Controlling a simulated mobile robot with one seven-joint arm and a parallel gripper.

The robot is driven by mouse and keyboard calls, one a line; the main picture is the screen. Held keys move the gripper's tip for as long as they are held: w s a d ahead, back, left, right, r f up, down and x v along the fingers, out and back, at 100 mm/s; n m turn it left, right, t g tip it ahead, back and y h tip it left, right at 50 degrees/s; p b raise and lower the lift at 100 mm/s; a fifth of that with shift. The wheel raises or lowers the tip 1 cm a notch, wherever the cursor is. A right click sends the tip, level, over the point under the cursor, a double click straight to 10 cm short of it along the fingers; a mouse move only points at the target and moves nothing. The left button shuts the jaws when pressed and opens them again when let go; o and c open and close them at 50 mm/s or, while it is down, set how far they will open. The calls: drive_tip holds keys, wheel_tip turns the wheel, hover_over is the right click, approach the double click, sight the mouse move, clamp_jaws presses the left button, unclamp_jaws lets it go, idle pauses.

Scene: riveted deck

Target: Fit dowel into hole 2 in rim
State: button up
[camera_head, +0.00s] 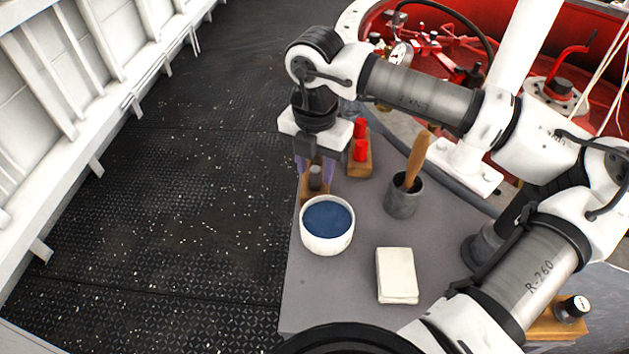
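My gripper (315,173) points down at the table's far left edge, with its two purple fingers apart. A short grey cylinder with a darker top, possibly the dowel (315,180), shows between the fingers. Whether the fingers touch it is too small to tell. A wooden block (312,194) is under the cylinder, partly hidden by the bowl and gripper. A white round bowl (328,246) with a blue inside stands just in front of the block. I cannot make out any numbered hole in a rim.
A grey cup (403,198) holds a wooden-handled tool (417,158). A white pad (396,275) lies nearer. Another wooden block with a dark knob (571,308) is at lower right. The grey table (350,305) is clear at front left.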

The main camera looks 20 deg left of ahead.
clamp_jaws()
drive_tip(key=shift+r, duration=0.15)
drive_tip(key=shift+r+p, duration=1.3)
drive_tip(key=shift+r, duration=1.25)
